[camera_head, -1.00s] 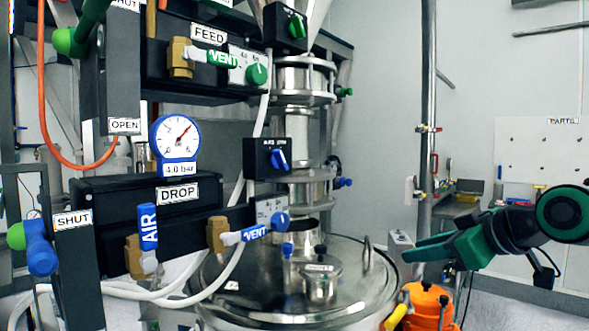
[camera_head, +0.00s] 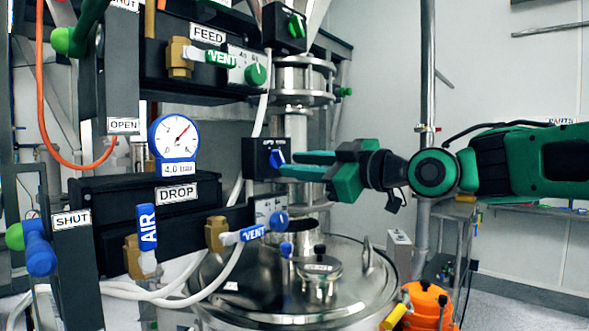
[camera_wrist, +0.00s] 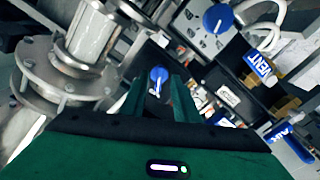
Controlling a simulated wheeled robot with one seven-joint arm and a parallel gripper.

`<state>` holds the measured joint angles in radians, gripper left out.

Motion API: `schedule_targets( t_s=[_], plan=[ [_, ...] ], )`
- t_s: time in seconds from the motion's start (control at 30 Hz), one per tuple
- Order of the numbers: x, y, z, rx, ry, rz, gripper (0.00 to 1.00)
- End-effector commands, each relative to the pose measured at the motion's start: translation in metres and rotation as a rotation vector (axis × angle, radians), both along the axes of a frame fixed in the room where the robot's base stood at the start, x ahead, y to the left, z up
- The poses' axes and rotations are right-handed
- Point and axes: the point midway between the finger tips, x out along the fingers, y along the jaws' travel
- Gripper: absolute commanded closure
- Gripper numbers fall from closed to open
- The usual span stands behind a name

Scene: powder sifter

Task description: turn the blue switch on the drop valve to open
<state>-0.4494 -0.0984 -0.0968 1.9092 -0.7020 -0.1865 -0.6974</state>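A blue switch knob (camera_head: 277,159) sits on the front of a small black box (camera_head: 257,150) with tiny white lettering that I cannot read for certain. My gripper (camera_head: 285,164) reaches in from the right, with its green fingers pointing left at this knob. In the wrist view the blue knob (camera_wrist: 158,76) shows between the tips of my open gripper (camera_wrist: 160,88). The fingers look empty; whether they touch the knob cannot be told. The DROP label (camera_head: 177,193) is on the black panel below and to the left.
A second blue knob (camera_head: 281,221) is below, beside the blue VENT handle (camera_head: 248,234). A blue AIR handle (camera_head: 147,228) and a gauge (camera_head: 174,145) are at left. A metal pipe column (camera_head: 297,130) stands behind the switch. The steel vessel lid (camera_head: 345,280) lies below.

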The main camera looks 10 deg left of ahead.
Motion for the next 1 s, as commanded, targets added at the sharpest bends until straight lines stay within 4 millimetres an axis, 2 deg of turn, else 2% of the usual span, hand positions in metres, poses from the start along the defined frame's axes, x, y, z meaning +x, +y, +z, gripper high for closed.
schedule_targets(
  t_s=[0.2,0.57,0.67,0.7,0.77,0.8,1.0],
  plan=[
    [0.011,0.018,-0.001,0.0,0.002,0.0,0.72],
    [0.013,0.021,0.0,0.0,0.001,0.0,0.72],
    [0.013,0.021,0.0,0.0,0.001,0.0,0.96],
    [0.013,0.021,0.0,0.0,0.001,0.0,1.0],
    [0.013,0.021,0.0,0.0,0.001,0.0,1.0],
    [0.014,0.015,0.0,0.0,0.001,-0.004,1.0],
    [0.013,0.02,-0.001,0.006,0.014,-0.001,1.0]
  ],
)
